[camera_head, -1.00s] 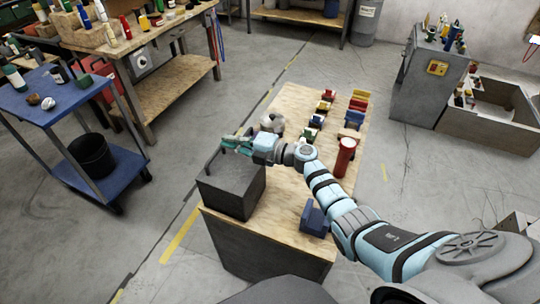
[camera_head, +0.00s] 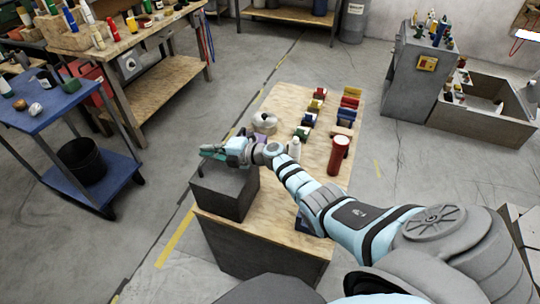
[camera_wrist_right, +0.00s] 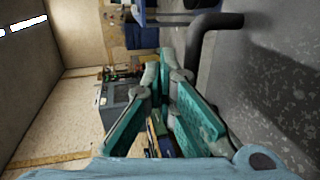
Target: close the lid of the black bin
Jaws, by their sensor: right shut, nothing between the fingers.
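The black bin (camera_head: 226,192), a dark grey box, stands at the near left corner of the wooden-topped table. Its top looks flat and covered; I cannot tell whether the lid is fully down. A thin dark bar rises at its left end. My right gripper (camera_head: 206,151), with teal fingers, is over the far left edge of the bin top. In the right wrist view the fingers (camera_wrist_right: 165,75) are shut and empty, beside a bent dark bar (camera_wrist_right: 197,50). Whether they touch it is unclear. My left gripper is not in view.
On the tabletop (camera_head: 280,215) are a red cylinder (camera_head: 338,156), a white bottle (camera_head: 293,149), a pale round pot (camera_head: 264,122) and several coloured blocks. A blue cart (camera_head: 45,110) stands to the left, with clear floor between.

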